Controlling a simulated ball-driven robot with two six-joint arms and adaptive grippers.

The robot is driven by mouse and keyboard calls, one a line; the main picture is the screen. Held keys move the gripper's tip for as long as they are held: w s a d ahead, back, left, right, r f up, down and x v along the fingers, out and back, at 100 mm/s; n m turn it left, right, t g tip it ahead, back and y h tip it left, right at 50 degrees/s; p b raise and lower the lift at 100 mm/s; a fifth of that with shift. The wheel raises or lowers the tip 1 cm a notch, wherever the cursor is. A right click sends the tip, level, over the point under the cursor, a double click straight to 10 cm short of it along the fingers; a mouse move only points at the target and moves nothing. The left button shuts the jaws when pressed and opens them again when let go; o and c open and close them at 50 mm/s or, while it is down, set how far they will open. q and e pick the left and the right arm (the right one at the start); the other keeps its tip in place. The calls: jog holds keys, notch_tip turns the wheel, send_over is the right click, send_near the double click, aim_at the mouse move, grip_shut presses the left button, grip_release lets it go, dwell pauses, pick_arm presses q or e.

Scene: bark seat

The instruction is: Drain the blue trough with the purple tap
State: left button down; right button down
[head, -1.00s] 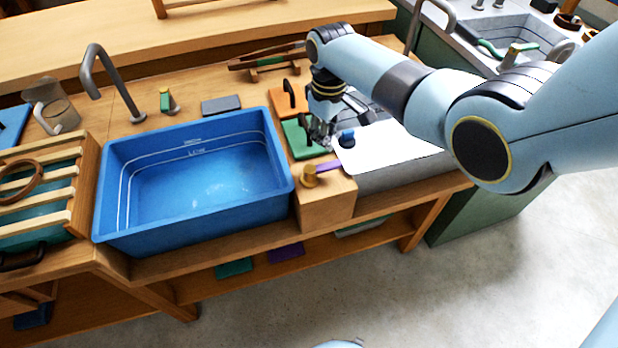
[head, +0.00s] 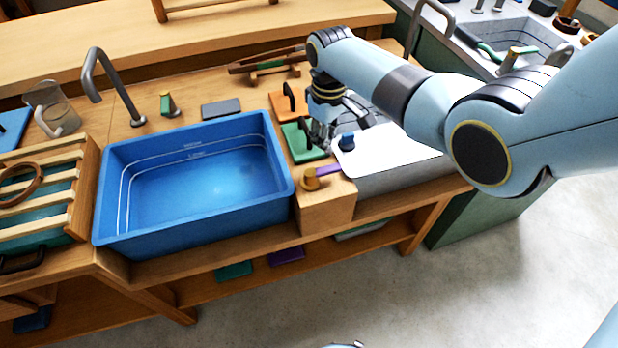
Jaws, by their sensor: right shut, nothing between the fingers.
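The blue trough (head: 120,225) sits in the wooden bench, left of centre, with pale lines on its inner walls. Its floor looks bright blue and a liquid level is hard to tell. The purple tap (head: 327,169) has a purple lever on a brass body, on a wooden block (head: 326,205) at the trough's right. The lever points right. My right gripper (head: 326,140) is shut and empty, above and behind the tap, near the green board, apart from the lever as far as I can tell. My left gripper is not in view.
A green board (head: 297,142) and an orange board (head: 284,102) with handles lie right of the trough. A white sheet (head: 385,150) with a dark blue knob is beside the tap. A grey spout (head: 100,75) and green-handled tap (head: 168,104) stand behind the trough.

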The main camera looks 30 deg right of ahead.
jog(key=shift+f+b, duration=1.15)
jog(key=shift+f, duration=0.6)
